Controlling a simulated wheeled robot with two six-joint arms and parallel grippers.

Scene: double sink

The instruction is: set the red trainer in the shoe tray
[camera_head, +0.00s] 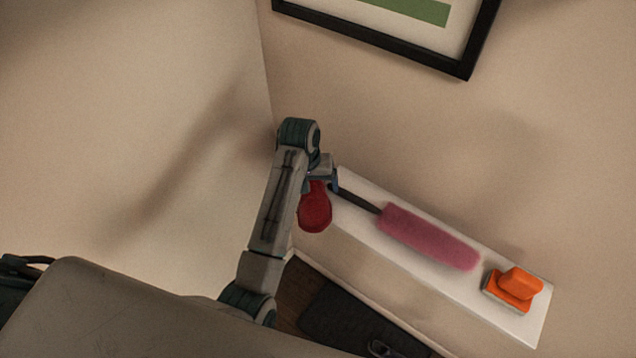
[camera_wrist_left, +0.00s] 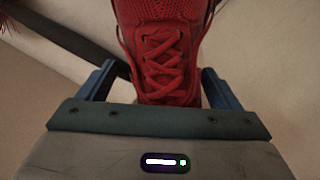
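The red trainer (camera_head: 315,210) hangs in the air below my left gripper (camera_head: 322,180), beside the left end of the white shelf. My right gripper is not in view.
On the white shelf (camera_head: 360,225) lie a pink duster (camera_head: 430,238) with a dark handle and an orange brush-like object (camera_head: 515,286). A framed picture (camera_head: 468,68) hangs on the wall. A small dark object (camera_head: 385,348) shows at the bottom edge.

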